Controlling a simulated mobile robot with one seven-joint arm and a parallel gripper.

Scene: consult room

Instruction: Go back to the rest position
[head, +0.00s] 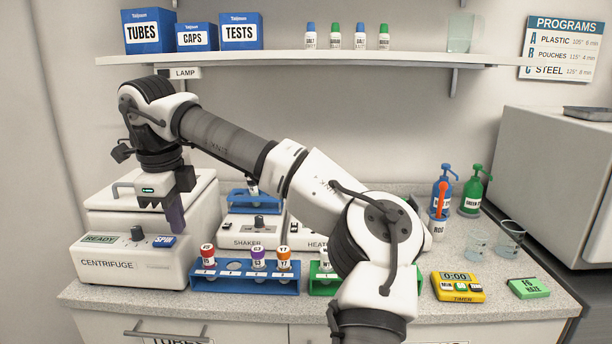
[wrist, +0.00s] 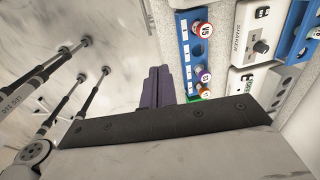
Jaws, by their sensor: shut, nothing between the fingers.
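My gripper (head: 176,216) points down in front of the centrifuge (head: 130,266), over its right front near the blue SPIN button (head: 163,241). Its purple fingers are together with nothing between them; they also show in the wrist view (wrist: 158,86). My arm reaches from the lower right up and across to the left, bent at the elbow, and hides part of the heater and the green rack (head: 322,287).
A blue rack (head: 232,284) holds red-, purple- and orange-capped tubes right of the gripper. Behind it are the shaker (head: 250,243) and another blue rack. A shelf (head: 290,58) hangs above. A yellow timer (head: 457,287), beakers and pump bottles stand at right.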

